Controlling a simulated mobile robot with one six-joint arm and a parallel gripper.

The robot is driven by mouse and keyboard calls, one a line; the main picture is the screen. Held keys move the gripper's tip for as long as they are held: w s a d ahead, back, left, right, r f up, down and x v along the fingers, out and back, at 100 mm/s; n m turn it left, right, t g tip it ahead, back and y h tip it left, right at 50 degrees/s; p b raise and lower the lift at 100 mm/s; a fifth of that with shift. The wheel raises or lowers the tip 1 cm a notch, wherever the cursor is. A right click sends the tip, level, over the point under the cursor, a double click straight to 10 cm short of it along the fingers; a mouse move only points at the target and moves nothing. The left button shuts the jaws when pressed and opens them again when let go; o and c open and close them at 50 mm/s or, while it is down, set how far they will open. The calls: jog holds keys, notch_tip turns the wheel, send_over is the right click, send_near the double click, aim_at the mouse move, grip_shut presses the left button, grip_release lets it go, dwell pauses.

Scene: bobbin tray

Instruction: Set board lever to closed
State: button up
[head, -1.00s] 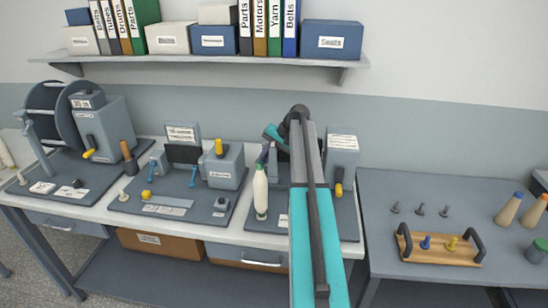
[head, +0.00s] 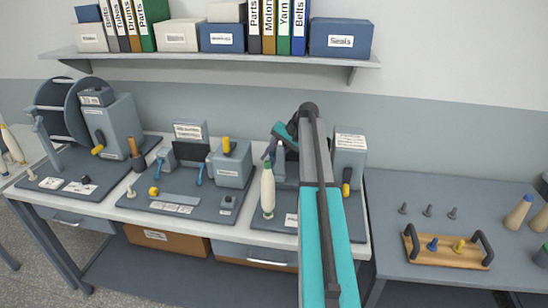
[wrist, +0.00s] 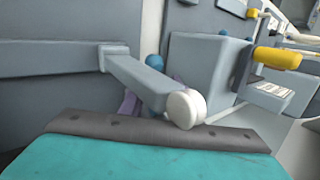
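No lever in view carries a readable "board" label. Yellow-handled levers show on the left machine (head: 97,150), the middle station (head: 226,145) and the right machine (head: 346,188). A yellow handle on a dark stem also shows at the right of the wrist view (wrist: 278,58). My gripper (head: 270,151) is at the right station, behind the white bobbin with a green tip (head: 267,190). In the wrist view, a grey bar with a white round end (wrist: 186,108) crosses in front of purple finger parts. The fingertips are mostly hidden, so their opening is unclear.
A shelf (head: 210,58) with boxes and binders runs above the bench. My arm covers part of the right station. A side table (head: 400,200) holds a wooden tray (head: 447,258), dark pegs and cones. A blue knob (wrist: 153,61) shows behind the grey bar.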

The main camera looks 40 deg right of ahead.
jog(key=shift+a, duration=0.1)
jog(key=p+v, duration=0.3)
jog(key=v, duration=0.4)
jog(key=shift+d+r, duration=0.25)
jog(key=shift+s+a, duration=0.1)
dwell(0.3)
